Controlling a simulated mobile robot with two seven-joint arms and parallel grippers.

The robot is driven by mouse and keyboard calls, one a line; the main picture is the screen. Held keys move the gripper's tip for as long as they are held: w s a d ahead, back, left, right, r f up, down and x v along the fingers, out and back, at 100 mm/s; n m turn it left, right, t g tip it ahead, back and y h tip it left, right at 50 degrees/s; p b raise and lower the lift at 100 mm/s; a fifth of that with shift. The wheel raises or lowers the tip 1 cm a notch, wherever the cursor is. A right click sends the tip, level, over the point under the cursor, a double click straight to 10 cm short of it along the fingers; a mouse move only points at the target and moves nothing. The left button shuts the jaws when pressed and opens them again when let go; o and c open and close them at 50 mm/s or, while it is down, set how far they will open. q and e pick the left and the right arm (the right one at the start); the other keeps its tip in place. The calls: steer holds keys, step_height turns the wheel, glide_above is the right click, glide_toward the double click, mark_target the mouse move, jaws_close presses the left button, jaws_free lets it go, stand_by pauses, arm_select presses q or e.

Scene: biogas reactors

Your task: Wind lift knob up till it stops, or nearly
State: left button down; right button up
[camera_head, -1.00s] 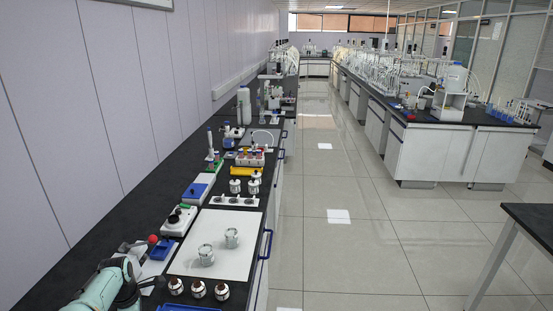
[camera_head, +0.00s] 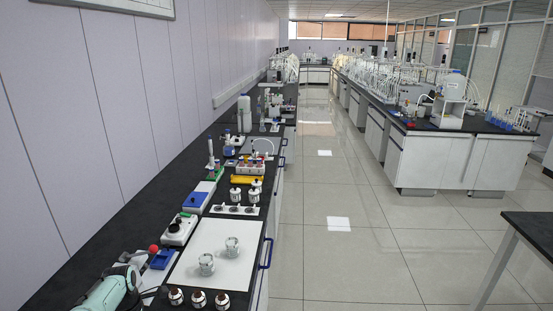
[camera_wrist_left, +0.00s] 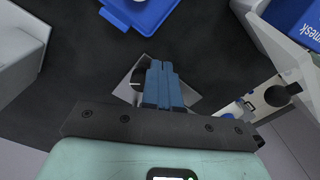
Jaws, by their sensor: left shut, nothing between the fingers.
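My left gripper (camera_wrist_left: 160,68) is shut and empty in the left wrist view, its blue fingers pointing down toward the dark bench. My right gripper is not in view.
A blue tray (camera_wrist_left: 140,14) lies beyond the fingers. A white bracket with a dark round opening (camera_wrist_left: 276,96) stands to the right. In the head view, a white mat (camera_head: 212,277) holds two glass beakers (camera_head: 232,246), with brown bottles (camera_head: 198,299) in front. A red ball (camera_head: 153,248) is near the gripper.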

arm_select(q)
steer(key=r, duration=0.3)
steer(key=r+p, duration=0.1)
steer(key=shift+w+a+r, duration=0.1)
steer(key=shift+w+r, duration=0.05)
steer(key=shift+w, duration=0.15)
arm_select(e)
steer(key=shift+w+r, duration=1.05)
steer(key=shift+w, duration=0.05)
arm_select(q)
steer(key=shift+s, duration=0.1)
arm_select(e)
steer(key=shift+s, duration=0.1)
arm_select(q)
steer(key=f+m+y+b, duration=0.1)
steer(key=f+m+y, duration=0.2)
steer(key=m+y, duration=0.1)
steer(key=w+f+m+y+b, duration=0.1)
steer(key=f+m, duration=0.1)
steer(key=shift+d+f+t+y+b, duration=0.3)
steer(key=shift+d+f+y, duration=0.05)
steer(key=shift+d+y, duration=0.05)
steer(key=shift+s+f, duration=0.15)
steer(key=shift+f, duration=0.15)
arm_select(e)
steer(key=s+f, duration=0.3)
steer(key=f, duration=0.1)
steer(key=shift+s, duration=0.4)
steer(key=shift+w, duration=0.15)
